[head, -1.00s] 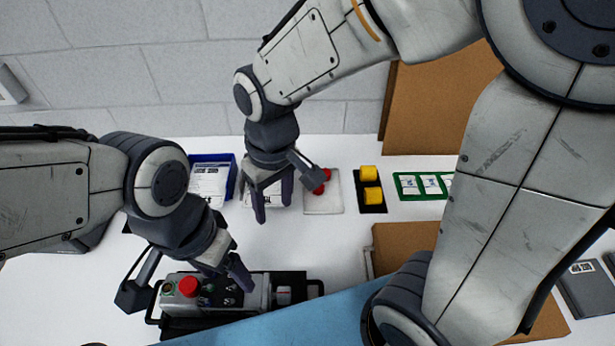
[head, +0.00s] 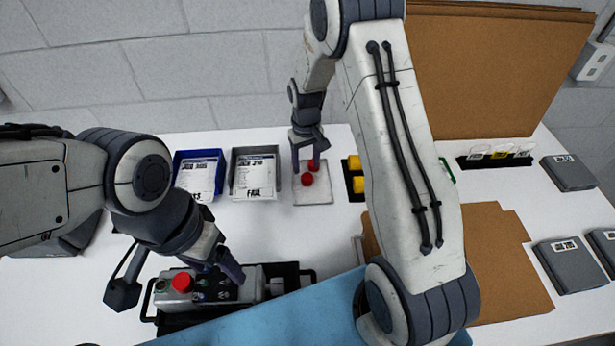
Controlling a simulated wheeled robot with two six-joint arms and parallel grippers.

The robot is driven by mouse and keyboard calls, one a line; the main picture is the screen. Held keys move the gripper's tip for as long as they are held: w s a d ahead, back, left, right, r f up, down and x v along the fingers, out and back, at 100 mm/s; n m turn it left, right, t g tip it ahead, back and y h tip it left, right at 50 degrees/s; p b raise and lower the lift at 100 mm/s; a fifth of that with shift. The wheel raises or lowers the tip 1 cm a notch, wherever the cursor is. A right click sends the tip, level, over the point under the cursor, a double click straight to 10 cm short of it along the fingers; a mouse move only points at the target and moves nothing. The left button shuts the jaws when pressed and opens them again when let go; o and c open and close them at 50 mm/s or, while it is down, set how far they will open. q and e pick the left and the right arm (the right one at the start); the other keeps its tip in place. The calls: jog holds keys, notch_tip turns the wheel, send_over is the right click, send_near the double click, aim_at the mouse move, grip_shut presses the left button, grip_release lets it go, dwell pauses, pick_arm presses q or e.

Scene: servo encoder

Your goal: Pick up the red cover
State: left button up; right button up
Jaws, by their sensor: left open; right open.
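Two red covers, a nearer one (head: 307,180) and a farther one (head: 313,164), sit on a pale square pad (head: 318,193) towards the back of the table. My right gripper (head: 306,164) is open and points down at the pad. Its fingers are close around the red covers, one to their left and one in front of part of the farther cover. I cannot tell whether they touch. My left gripper (head: 228,272) hangs over a control box (head: 247,291) with a red button (head: 182,282); its gap is hard to see.
A blue tray (head: 178,158) and a grey tray (head: 233,160) with labelled cards stand left of the pad. A black holder with yellow pieces (head: 355,180) is close on its right, partly behind my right arm. Brown boards (head: 500,250) and grey boxes (head: 570,265) lie at right.

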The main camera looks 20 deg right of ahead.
aim_at(307, 177)
jog(key=shift+s+f, duration=0.1)
jog(key=shift+f, duration=0.25)
notch_tip(307, 177, down, 4)
jog(key=shift+s+d+r+p, duration=0.15)
jog(key=shift+r+p, duration=0.1)
jog(key=shift+p, duration=0.8)
jog(key=shift+f, duration=0.45)
grip_shut()
